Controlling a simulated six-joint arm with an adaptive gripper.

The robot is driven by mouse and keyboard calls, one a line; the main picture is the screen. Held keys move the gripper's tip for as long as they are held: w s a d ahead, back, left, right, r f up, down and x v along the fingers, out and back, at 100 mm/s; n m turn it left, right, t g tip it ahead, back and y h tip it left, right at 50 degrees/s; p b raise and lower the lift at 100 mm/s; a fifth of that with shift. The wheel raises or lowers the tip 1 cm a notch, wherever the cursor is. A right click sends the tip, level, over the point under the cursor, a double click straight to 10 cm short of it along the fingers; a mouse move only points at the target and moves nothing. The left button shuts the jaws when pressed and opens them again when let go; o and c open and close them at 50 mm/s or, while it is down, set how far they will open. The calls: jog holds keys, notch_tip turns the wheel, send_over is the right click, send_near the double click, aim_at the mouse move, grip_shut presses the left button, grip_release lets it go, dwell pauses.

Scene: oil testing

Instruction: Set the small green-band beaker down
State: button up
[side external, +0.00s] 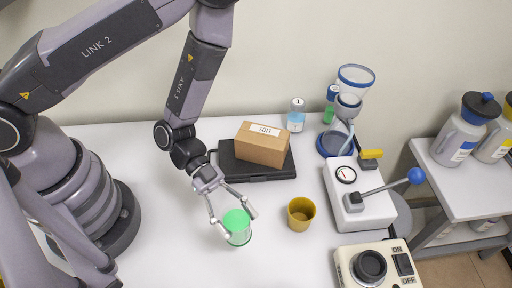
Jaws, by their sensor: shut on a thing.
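The small green-band beaker (237,227) is a clear cup with a bright green band or top, in the lower middle of the side view. My gripper (234,214) reaches down to it from above and is shut on it, one finger on each side. The beaker looks upright and is at or very near the white table top (165,200). I cannot tell whether its base touches the table.
An amber cup (301,214) stands just right of the beaker. Behind are a black case (235,168) with a cardboard box (262,144) on it. A lever device (358,205) and a knob unit (374,266) stand at the right. The table left of the beaker is clear.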

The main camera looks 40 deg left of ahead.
jog(key=shift+s+a+f+m+g, duration=0.4)
jog(key=shift+a+f, duration=0.3)
jog(key=shift+f, duration=0.5)
jog(key=shift+s+a+f+m+g, duration=0.25)
jog(key=shift+s+a+f+g, duration=0.3)
jog(key=shift+f, duration=0.65)
jog(key=shift+s+a+f+m+g, duration=0.3)
jog(key=shift+a+f, duration=0.5)
jog(key=shift+f, duration=0.4)
jog(key=o, duration=1.2)
jog(key=shift+f+y, duration=0.1)
jog(key=shift+y, duration=0.2)
jog(key=shift+o, duration=0.2)
